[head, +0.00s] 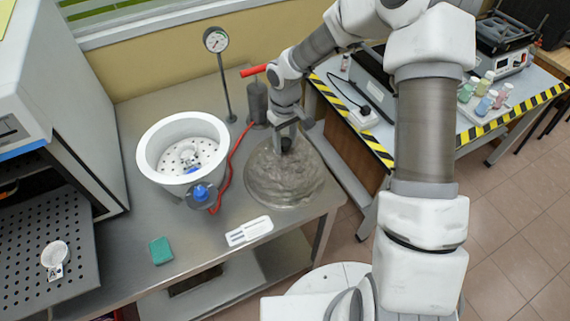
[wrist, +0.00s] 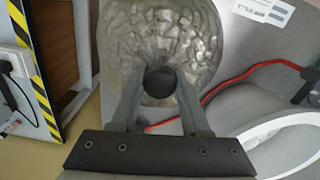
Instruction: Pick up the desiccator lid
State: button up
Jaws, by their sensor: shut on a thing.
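The desiccator lid (head: 285,178) is a greyish, see-through dome with a dark knob on top. It is at the right end of the steel bench in the head view, and it also shows in the wrist view (wrist: 190,40). My gripper (head: 287,143) is above the dome, shut on the dark knob (wrist: 159,84), with a finger on each side of it. I cannot tell whether the lid touches the bench. The white desiccator bowl (head: 146,160) stands open to its left, with a perforated plate and a small item inside. A blue valve (head: 201,193) is on the bowl's front.
A pressure gauge (head: 215,40) on a stand and a pump with a red handle (head: 253,70) stand behind. A red hose (head: 232,160) runs between bowl and lid. A white card (head: 249,231) and green block (head: 161,250) lie in front. An oven stands left.

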grip_shut()
dwell(0.9)
jog(key=shift+r, duration=0.15)
